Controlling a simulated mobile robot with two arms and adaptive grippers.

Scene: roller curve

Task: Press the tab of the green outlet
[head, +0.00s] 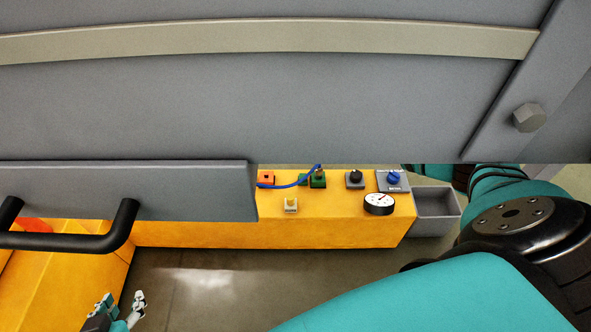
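The green outlet (318,181) is a small green block on the top of the yellow bench, right of the picture's middle. A dark fitting stands on it, and a blue hose (290,185) runs from it to the left. Its tab is too small to make out. My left gripper (139,303) shows small at the lower left, above the floor and well left of and below the outlet. I cannot tell whether its fingers are apart. My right arm fills the lower right, and its gripper is not in view.
A big grey panel with a black handle (124,222) covers the upper picture and hides part of the bench (230,235). Near the outlet are an orange block (266,178), a black knob (355,177), a blue knob (393,178), a gauge (379,204) and a grey bin (435,204).

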